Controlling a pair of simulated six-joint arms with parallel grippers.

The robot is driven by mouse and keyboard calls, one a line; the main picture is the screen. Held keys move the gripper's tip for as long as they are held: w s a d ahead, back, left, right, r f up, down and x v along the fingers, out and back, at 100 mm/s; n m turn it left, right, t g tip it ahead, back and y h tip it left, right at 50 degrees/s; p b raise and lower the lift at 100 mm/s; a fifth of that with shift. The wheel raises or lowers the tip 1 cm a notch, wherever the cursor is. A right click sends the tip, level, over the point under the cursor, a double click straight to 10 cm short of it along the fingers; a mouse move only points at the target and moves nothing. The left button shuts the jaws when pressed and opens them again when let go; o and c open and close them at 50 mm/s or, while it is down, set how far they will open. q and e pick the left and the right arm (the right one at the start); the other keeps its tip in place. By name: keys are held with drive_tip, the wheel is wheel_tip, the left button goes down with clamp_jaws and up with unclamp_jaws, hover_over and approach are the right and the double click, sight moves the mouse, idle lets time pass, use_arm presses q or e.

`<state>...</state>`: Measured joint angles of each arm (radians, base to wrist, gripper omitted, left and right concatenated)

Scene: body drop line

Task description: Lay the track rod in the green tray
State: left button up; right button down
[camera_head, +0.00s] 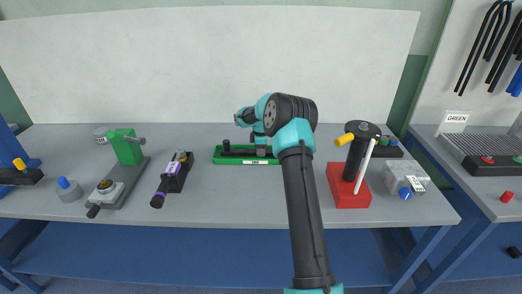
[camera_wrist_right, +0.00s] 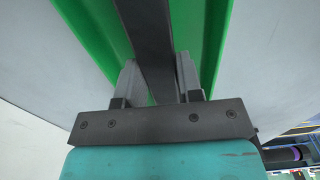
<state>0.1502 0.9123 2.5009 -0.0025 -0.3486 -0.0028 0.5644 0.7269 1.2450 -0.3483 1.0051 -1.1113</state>
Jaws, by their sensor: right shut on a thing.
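The green tray (camera_head: 230,161) lies on the grey bench near the middle, and its green sides (camera_wrist_right: 92,28) fill the top of the wrist view. The dark track rod (camera_head: 238,150) lies lengthwise over or in the tray, with a black upright end at its left. In the wrist view the rod (camera_wrist_right: 148,35) runs between the tray's two green sides. My right gripper (camera_wrist_right: 158,80) is shut on the rod, one grey finger on each side. Whether the rod touches the tray floor cannot be told. My arm hides the tray's right end. My left gripper is not in view.
A purple-banded black tool (camera_head: 173,180) and a green-posted fixture (camera_head: 125,147) stand left of the tray. A red block (camera_head: 348,190) with a black upright part and a grey box (camera_head: 404,177) stand to the right. The bench front before the tray is clear.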

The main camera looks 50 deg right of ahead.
drive_tip(key=shift+f, duration=0.6)
drive_tip(key=c, duration=0.7)
unclamp_jaws()
drive_tip(key=shift+r, duration=5)
